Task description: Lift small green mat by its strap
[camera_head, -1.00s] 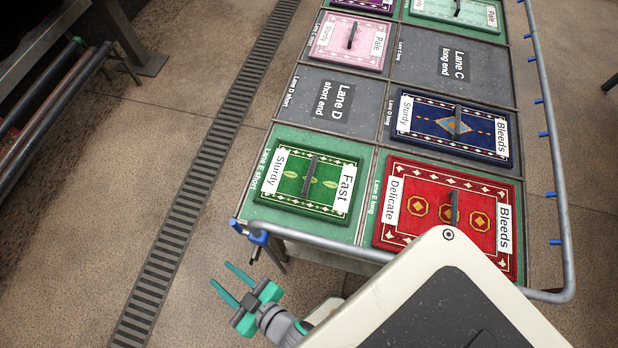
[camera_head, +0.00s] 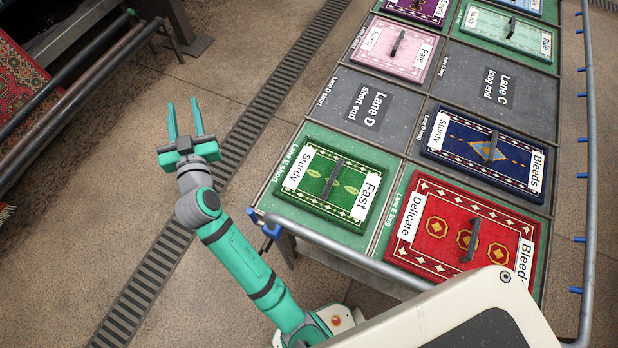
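The small green mat (camera_head: 348,198) lies flat in the Lane E short cell at the near left corner of the table. It has a white patterned border and labels reading "Sturdy" and "Fast". Its dark strap (camera_head: 332,178) runs across its middle. My gripper (camera_head: 186,122) is open and empty, left of the table and over the floor near the drain grate. Its teal fingers point up in the picture, apart from the mat and not over it.
A red "Delicate / Bleeds" mat (camera_head: 438,226) lies right of the green one, with a blue mat (camera_head: 510,142) beyond. A pink mat (camera_head: 377,57) is further back. The Lane D short cell (camera_head: 398,125) is bare. A metal rail (camera_head: 340,258) edges the table. Rollers stand at left.

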